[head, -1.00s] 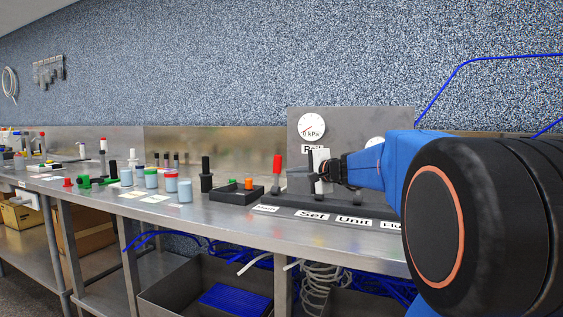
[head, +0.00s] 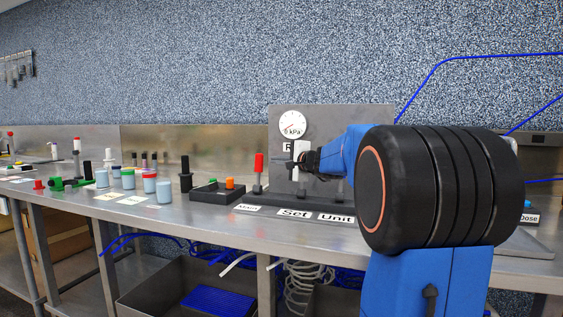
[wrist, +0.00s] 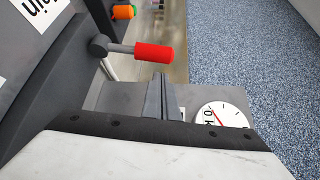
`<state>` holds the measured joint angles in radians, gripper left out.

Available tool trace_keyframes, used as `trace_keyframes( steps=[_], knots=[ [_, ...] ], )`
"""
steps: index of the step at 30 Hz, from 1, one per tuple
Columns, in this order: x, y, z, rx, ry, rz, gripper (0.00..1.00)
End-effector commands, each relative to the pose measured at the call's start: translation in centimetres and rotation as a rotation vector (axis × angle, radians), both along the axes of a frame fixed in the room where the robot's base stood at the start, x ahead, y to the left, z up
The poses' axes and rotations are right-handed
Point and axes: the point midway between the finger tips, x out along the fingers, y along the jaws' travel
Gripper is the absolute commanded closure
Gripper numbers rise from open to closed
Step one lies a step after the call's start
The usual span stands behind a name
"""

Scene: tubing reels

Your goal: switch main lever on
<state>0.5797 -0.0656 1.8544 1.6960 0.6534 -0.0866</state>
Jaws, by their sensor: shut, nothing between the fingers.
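The main lever has a red handle (head: 259,163) on a grey stem and stands upright at the left end of the set unit's base, by a "Main" label (head: 248,207). In the wrist view its red handle (wrist: 158,53) lies sideways on a grey stem from a round pivot. My gripper (head: 281,163) is just right of the lever in the head view, pointing left towards it. In the wrist view its dark fingers (wrist: 157,90) are together and empty, apart from the handle in the picture. I cannot tell the exact depth gap.
The grey panel (head: 340,118) with a round kPa gauge (head: 292,124) stands behind my gripper. A black tray (head: 207,194) with an orange-capped part lies left of the lever. Several capped jars and a black post (head: 185,175) stand further left on the steel bench.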

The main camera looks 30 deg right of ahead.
Motion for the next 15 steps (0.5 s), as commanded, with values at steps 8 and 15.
trace_keyframes(
  steps=[8, 15],
  knots=[
    [4.1, 0.3, -0.4, 0.0, 0.001, 0.002, 1.0],
    [5.3, 0.4, -0.6, 0.0, 0.0, 0.0, 1.0]
  ],
)
